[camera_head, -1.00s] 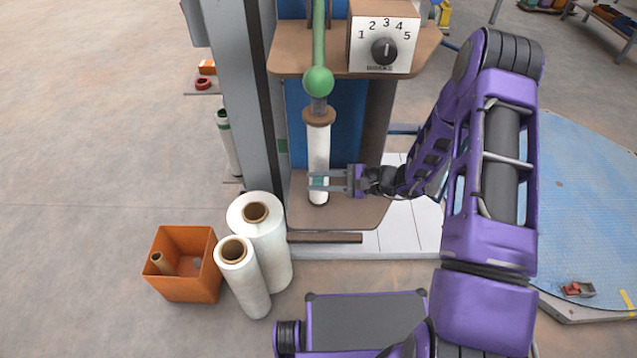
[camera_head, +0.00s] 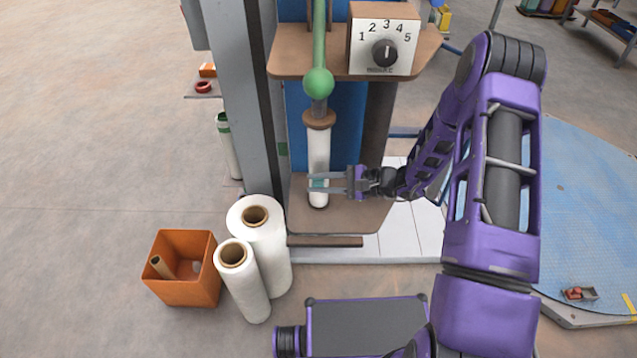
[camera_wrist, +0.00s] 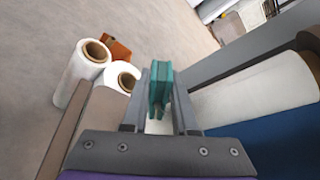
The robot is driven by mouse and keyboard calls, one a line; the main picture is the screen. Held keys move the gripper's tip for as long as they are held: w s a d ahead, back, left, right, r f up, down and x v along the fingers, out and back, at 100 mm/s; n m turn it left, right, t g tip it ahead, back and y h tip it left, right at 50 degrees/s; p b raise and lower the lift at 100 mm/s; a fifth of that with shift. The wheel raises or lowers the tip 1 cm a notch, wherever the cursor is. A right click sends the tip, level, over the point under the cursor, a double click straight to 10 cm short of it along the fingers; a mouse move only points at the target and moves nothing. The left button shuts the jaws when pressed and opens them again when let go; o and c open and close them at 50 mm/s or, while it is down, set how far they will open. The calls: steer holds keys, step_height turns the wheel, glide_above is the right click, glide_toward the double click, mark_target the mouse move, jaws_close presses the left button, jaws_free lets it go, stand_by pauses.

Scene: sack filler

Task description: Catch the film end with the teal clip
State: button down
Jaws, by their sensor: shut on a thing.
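The teal clip (camera_wrist: 160,85) sits between the fingers of my gripper (camera_wrist: 160,100) in the wrist view. In the head view my gripper (camera_head: 332,183) reaches in from the right and is shut on the clip (camera_head: 318,184), which shows as a small teal patch. The clip is in front of the lower part of the upright white film roll (camera_head: 318,150) on the machine. I cannot tell whether it touches the film. The roll also fills the right of the wrist view (camera_wrist: 255,88). A loose film end cannot be made out.
Two white film rolls (camera_head: 268,240) stand on the floor beside an orange bin (camera_head: 180,288). A green ball-ended lever (camera_head: 318,82) hangs above the mounted roll, beside a numbered dial box (camera_head: 384,38). A grey column (camera_head: 238,100) stands left of the roll.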

steer(key=shift+w+d, duration=0.1)
stand_by(0.3)
steer(key=s, duration=0.9)
steer(key=shift+a, duration=0.2)
stand_by(0.6)
stand_by(0.4)
steer(key=w+d+r+m+t+h, duration=0.3)
steer(key=d+r+m+t, duration=0.1)
steer(key=d+r, duration=0.1)
steer(key=w+d+r+m+t+h, duration=0.3)
steer(key=d+r+m+t+h, duration=0.1)
steer(key=d, duration=0.3)
steer(key=shift+w+d+r+m+t, duration=0.3)
steer(key=shift+d+r+m, duration=0.1)
steer(key=shift+r, duration=0.2)
